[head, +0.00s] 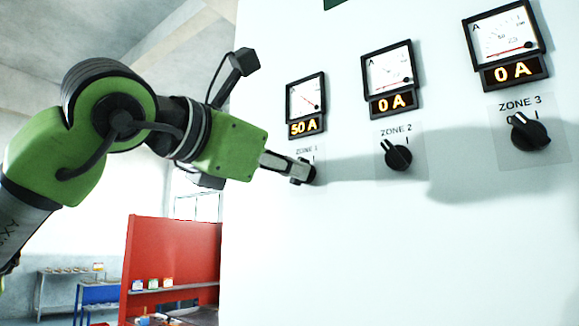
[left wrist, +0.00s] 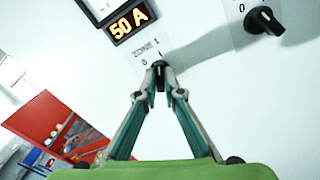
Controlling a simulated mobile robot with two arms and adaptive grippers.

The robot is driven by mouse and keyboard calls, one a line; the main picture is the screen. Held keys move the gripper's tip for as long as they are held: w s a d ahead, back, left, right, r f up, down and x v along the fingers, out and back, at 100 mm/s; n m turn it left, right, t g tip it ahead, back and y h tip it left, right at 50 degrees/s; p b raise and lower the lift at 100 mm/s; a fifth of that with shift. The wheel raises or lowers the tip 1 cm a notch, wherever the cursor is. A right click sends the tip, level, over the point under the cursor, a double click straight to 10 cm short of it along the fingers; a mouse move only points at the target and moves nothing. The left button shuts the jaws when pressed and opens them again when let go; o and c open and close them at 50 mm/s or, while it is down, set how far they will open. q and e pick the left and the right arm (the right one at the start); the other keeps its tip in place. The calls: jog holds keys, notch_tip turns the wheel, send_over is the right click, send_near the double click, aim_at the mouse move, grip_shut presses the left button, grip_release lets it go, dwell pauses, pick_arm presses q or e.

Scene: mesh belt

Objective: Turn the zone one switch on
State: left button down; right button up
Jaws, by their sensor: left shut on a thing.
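The zone 1 switch (head: 309,173) is a black rotary knob on the white panel (head: 330,255), at the lower left of the meters. My left gripper (head: 300,168) reaches it from the left and is shut on the knob. In the left wrist view the two fingertips (left wrist: 160,80) close on the knob (left wrist: 160,66), under the label with 0 and 1 marks. The fingers hide part of the knob, and its exact angle is hard to tell. The zone 1 display (head: 305,127) above it reads 50 A, and its needle meter (head: 306,98) is lit.
The zone 2 knob (head: 397,154) and zone 3 knob (head: 528,132) sit to the right; the displays above them (head: 393,103) (head: 515,72) read 0 A. A red partition (head: 172,255) and a shelf (head: 70,272) stand at the lower left. The panel below the knobs is clear.

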pick_arm(q)
jog(key=shift+m, duration=0.5)
jog(key=c, duration=2.2)
grip_release()
jog(key=shift+o, duration=0.2)
jog(key=shift+s, duration=0.1)
jog(key=v, duration=1.2)
